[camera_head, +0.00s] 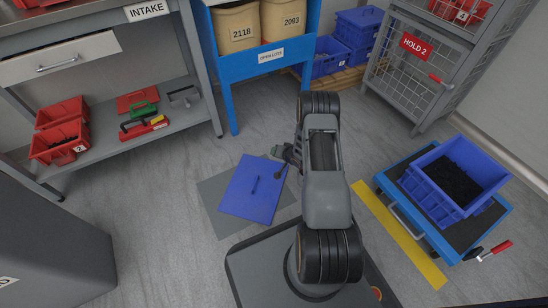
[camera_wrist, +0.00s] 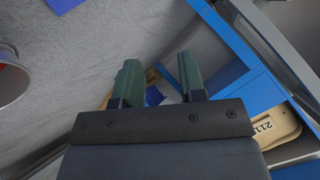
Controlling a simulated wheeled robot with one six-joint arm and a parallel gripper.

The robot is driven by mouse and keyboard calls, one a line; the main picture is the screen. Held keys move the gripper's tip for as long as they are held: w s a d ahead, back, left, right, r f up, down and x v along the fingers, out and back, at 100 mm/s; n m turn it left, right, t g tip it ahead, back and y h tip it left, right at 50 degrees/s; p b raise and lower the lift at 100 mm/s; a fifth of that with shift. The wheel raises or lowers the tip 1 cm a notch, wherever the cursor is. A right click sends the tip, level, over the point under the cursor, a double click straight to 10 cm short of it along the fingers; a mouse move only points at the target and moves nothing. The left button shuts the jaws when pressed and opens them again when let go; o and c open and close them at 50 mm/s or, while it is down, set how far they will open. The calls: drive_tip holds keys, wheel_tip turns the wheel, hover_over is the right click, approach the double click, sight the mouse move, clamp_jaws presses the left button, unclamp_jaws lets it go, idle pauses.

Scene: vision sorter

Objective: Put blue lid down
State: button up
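The blue lid (camera_head: 246,201) lies on the grey mat (camera_head: 212,190) on the floor, turned a little against it and reaching past its far edge. My gripper (camera_head: 280,152) is by the lid's far right corner in the head view, pointing left, partly hidden by my arm. In the wrist view my gripper (camera_wrist: 158,82) has its two green fingers apart and holds nothing. A blue patch at that view's top edge cannot be named surely.
A blue crate (camera_head: 432,193) with dark contents sits on a blue cart (camera_head: 393,193) at right, behind a yellow floor strip (camera_head: 400,235). The INTAKE shelf (camera_head: 185,122) is at left. The blue sack bench (camera_head: 263,68) stands behind; floor left of the mat is clear.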

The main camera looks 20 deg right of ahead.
drive_tip(key=s+a+r+n+g+h, duration=0.2)
drive_tip(key=r, duration=1.1)
drive_tip(key=s+a+r+n+g+h, duration=0.1)
drive_tip(key=s+r+h, duration=0.1)
drive_tip(key=r, duration=1)
drive_tip(key=s+a+r+n+g, duration=0.1)
drive_tip(key=s+a+r, duration=0.2)
drive_tip(key=s, duration=0.4)
drive_tip(key=s+a+r+n+g+y, duration=0.1)
drive_tip(key=s+a+r, duration=0.3)
drive_tip(key=s, duration=0.3)
drive_tip(key=s+a+r+n+g, duration=0.1)
drive_tip(key=s+a+r+g, duration=0.1)
drive_tip(key=s, duration=0.5)
wheel_tip(320, 180, up, 2)
drive_tip(key=shift+a+r+n+y, duration=0.2)
drive_tip(key=shift+a+n+y, duration=0.15)
drive_tip(key=shift+a, duration=0.5)
drive_tip(key=shift+s, duration=0.1)
drive_tip(key=w+p+v, duration=0.3)
drive_tip(key=p+v, duration=1)
drive_tip(key=w+r+p+v, duration=0.1)
drive_tip(key=w+p+v, duration=0.2)
drive_tip(key=p+v, duration=1.1)
drive_tip(key=w+r+p+v, duration=0.1)
drive_tip(key=w+p+v, duration=0.3)
drive_tip(key=p+v, duration=0.9)
drive_tip(key=shift+s+a+r+t+p, duration=0.3)
drive_tip(key=shift+r+t+p, duration=0.1)
drive_tip(key=shift+r, duration=0.55)
